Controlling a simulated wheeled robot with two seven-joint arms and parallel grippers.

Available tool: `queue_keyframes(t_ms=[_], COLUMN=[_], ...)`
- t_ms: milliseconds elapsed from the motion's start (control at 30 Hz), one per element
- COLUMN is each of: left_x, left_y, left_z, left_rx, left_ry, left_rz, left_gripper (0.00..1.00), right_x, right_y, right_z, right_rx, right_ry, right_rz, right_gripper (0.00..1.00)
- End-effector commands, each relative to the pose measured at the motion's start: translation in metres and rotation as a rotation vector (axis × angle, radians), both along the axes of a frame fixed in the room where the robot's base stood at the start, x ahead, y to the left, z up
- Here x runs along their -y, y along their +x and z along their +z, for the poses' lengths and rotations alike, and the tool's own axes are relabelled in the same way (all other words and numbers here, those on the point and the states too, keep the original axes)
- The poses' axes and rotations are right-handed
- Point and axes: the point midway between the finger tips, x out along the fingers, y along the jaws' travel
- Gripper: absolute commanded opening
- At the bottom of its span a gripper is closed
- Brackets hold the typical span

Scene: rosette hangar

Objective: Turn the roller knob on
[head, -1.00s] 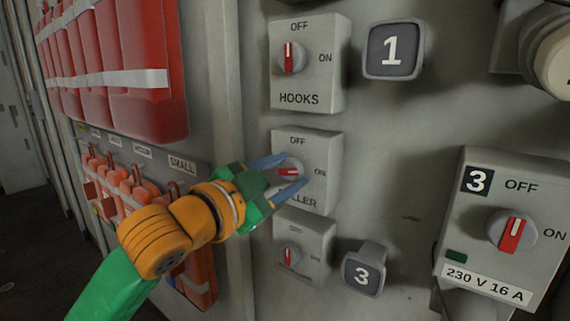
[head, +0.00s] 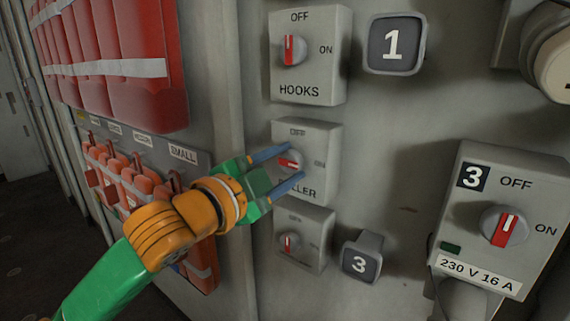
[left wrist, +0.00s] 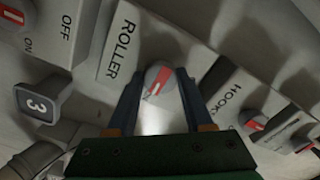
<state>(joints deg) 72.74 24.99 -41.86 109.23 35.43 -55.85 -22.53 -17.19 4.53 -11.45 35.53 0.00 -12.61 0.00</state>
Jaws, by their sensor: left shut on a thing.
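The roller knob (head: 291,160) is a round grey knob with a red and white pointer on a grey box (head: 324,190), middle of three stacked boxes. OFF is printed above it and ON to its right. Its pointer lies nearly sideways, slightly tilted, in the head view. The ROLLER label is partly hidden there but reads clear in the left wrist view, where the knob (left wrist: 158,79) sits between the fingers. My left gripper (head: 292,164) is shut on the knob, one blue finger on each side. My right gripper is not in view.
The HOOKS box (head: 309,75) is above, its pointer toward OFF, and a smaller knob box (head: 306,248) is close below. A larger switch box (head: 480,255) is farther right. Red equipment (head: 110,65) hangs left.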

Motion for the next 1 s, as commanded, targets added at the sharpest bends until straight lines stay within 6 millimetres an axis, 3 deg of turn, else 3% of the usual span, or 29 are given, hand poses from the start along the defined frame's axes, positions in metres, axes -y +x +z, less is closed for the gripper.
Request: queue_keyframes(t_ms=[67,100,200,533,800,1000], left_x=[0.0,0.0,0.0,-0.004,-0.035,-0.042], left_y=[0.0,0.0,0.0,-0.004,-0.048,-0.057], left_z=[-0.001,-0.001,0.0,-0.002,-0.004,-0.001], left_rx=[-0.001,-0.001,-0.001,0.002,0.003,0.0], left_ry=[0.002,0.002,0.002,0.0,0.001,0.001], left_rz=[0.0,0.0,0.0,0.001,0.001,0.001], left_gripper=[0.0,0.57,0.81,0.81,0.81,0.81], right_x=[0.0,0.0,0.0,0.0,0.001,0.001], right_y=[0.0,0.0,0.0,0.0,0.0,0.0], right_z=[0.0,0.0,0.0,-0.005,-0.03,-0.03], right_rx=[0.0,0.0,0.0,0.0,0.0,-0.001], right_ry=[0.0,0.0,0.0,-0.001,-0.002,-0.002], right_rz=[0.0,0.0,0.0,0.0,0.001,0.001], right_gripper=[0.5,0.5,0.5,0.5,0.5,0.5])
